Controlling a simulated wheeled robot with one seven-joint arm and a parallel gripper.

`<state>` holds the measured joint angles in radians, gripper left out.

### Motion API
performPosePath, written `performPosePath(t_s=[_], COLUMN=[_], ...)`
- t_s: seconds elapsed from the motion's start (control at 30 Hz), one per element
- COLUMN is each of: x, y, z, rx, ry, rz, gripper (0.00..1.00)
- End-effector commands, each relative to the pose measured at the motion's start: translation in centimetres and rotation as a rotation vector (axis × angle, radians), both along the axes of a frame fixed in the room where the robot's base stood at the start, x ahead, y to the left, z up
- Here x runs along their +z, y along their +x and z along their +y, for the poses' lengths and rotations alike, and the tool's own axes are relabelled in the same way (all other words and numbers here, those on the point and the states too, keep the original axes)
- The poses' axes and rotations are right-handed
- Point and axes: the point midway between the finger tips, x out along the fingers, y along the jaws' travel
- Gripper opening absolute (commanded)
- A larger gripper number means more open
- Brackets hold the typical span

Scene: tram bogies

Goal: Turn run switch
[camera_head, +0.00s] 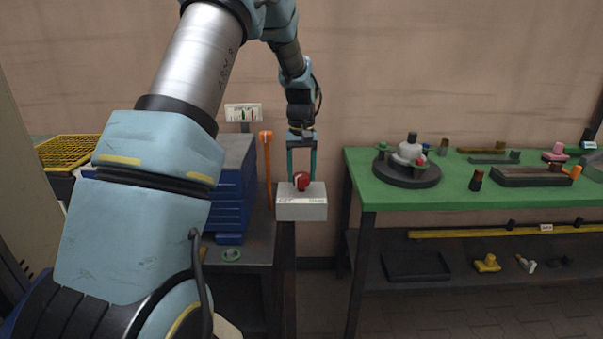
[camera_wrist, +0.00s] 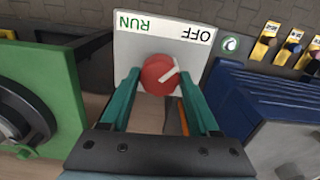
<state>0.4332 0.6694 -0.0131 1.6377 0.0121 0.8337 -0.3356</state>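The run switch is a round red knob (camera_head: 301,181) with a white pointer mark, on a pale box (camera_head: 302,208) on a dark post. In the wrist view, the red knob (camera_wrist: 158,76) sits on the pale panel (camera_wrist: 130,50), whose upside-down labels read RUN at left and OFF at right. The white mark slants up to the right, towards the OFF side. My gripper (camera_head: 301,174) points down over the box. Its teal fingers (camera_wrist: 160,80) stand apart, one on each side of the knob. Contact with the knob cannot be made out.
A green table (camera_head: 460,195) at right bears a dark round fixture (camera_head: 408,172) and several small parts. Blue bins (camera_head: 232,200) and an orange-topped upright tool (camera_head: 267,160) stand left of the switch. A small sign (camera_head: 243,113) stands behind.

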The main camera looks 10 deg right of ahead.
Motion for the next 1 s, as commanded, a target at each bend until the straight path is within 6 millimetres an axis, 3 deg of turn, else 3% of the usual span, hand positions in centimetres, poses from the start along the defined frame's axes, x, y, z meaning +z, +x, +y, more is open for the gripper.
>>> performPosePath(t_s=[0.03,0.2,0.57,1.0], x=[0.0,0.0,0.7,8.6], y=[0.0,0.0,0.0,0.0], z=[0.0,0.0,0.0,-0.1], rx=[0.001,0.001,0.002,0.002], ry=[0.0,0.0,-0.001,-0.002], rz=[0.0,0.0,-0.001,-0.003], gripper=[0.69,0.88,0.88,0.88])
